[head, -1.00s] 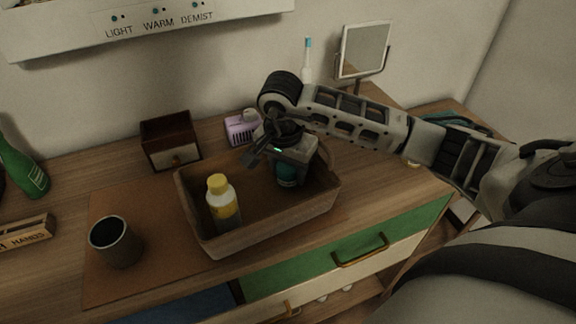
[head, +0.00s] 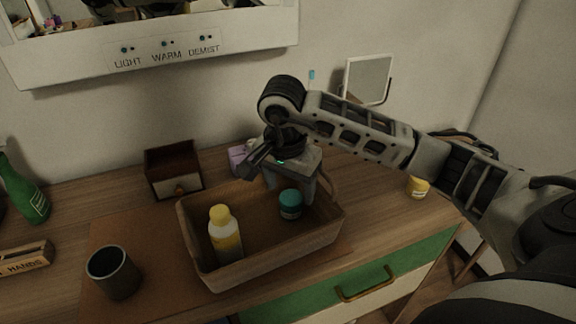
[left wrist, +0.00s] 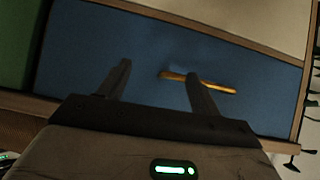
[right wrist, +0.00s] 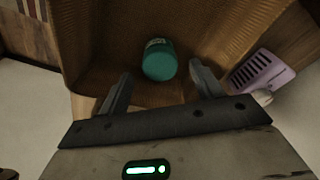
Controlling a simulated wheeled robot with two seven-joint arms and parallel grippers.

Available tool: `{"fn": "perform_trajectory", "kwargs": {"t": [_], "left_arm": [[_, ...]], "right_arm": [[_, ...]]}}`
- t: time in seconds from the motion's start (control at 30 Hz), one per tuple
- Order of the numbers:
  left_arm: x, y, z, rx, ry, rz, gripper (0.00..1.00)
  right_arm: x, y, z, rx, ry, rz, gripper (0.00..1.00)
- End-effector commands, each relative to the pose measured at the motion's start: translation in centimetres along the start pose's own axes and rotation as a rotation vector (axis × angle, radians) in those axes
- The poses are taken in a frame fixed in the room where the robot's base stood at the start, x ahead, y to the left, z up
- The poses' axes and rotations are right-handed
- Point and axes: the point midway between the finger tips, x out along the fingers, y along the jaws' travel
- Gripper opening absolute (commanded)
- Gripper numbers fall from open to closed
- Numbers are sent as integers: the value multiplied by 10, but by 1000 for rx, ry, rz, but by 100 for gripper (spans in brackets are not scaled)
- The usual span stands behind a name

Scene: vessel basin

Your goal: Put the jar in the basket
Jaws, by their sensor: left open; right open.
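A teal jar (head: 290,204) stands inside the brown basket (head: 262,261), toward its right end; it also shows in the right wrist view (right wrist: 159,60). My right gripper (head: 290,183) is above the basket's back right part. In the right wrist view its open fingers (right wrist: 160,84) are on either side of and short of the jar, with nothing held. My left gripper (left wrist: 160,82) is open and empty in the left wrist view, in front of a blue drawer front; it is not seen in the head view.
A yellow-capped bottle (head: 225,238) stands in the basket's left part. A dark cup (head: 113,272) is left of the basket. Behind are a small wooden drawer box (head: 173,172) and a purple item (head: 237,157). A yellow jar (head: 418,187) stands at the right. A green bottle (head: 22,188) is far left.

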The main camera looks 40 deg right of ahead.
Motion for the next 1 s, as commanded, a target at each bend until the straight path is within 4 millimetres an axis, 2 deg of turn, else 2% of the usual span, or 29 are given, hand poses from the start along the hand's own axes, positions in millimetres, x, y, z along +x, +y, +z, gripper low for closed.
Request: {"fn": "perform_trajectory", "kwargs": {"t": [0.2, 0.33, 0.5, 1.0], "left_arm": [[2, 1, 2, -2, 0, 2, 64], [-1, 1, -2, -1, 2, 3, 64], [-1, 1, -3, -1, 4, 3, 64], [-1, 1, -1, 0, 1, 2, 64]], "right_arm": [[-47, -1, -1, 0, 4, -5, 66], [-64, 0, -1, 0, 4, -2, 66], [-72, 0, 0, 0, 1, 0, 66], [-72, 0, 0, 0, 0, 1, 66]]}}
